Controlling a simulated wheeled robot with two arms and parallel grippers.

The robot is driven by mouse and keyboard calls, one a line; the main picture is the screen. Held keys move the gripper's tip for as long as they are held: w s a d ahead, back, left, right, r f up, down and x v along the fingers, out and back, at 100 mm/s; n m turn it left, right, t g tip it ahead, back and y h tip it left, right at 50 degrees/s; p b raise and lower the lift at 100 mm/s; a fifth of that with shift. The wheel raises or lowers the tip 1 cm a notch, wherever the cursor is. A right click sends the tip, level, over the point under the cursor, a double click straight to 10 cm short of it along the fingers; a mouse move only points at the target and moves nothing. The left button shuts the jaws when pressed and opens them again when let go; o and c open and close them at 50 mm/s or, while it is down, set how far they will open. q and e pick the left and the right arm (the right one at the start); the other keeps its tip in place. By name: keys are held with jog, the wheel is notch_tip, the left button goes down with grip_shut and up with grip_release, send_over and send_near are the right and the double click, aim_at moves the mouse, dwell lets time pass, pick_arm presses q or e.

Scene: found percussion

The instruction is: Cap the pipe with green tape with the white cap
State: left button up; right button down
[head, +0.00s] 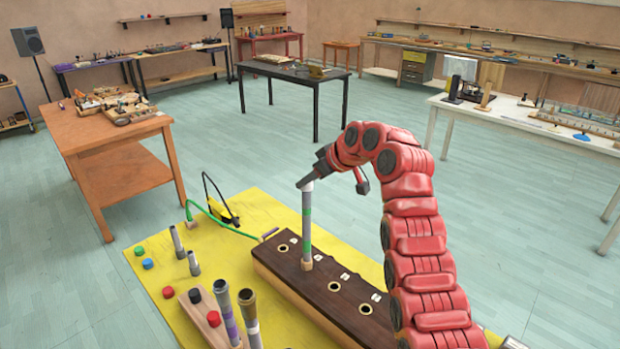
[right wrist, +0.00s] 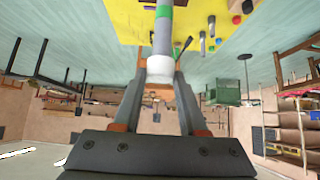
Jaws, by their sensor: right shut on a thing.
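The pipe with green tape (head: 307,222) stands upright in a dark wooden block, a tan collar around its foot. It also shows in the right wrist view (right wrist: 163,40), with its green band. The white cap (right wrist: 159,70) is at the pipe's top end, in line with it; I cannot tell how far it sits on. In the head view the cap is small and partly hidden by the gripper. My right gripper (head: 312,178) is shut on the cap, its fingers on either side in the right wrist view (right wrist: 160,82). My left gripper is not in view.
The dark block (head: 335,288) has several empty holes. Shorter grey pipes (head: 177,241) stand on the yellow mat (head: 150,316) at left, near loose blue (head: 147,263), green (head: 138,251) and red (head: 168,292) caps. A lighter wooden block (head: 205,325) stands in front, beside taped pipes.

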jog(key=shift+f+b, duration=0.4)
jog(key=shift+f, duration=0.35)
jog(key=shift+c, duration=1.8)
grip_release()
jog(key=b+v, duration=0.5)
jog(key=v, duration=1.2)
jog(key=shift+r, duration=0.15)
jog(key=shift+s+d+r, duration=0.1)
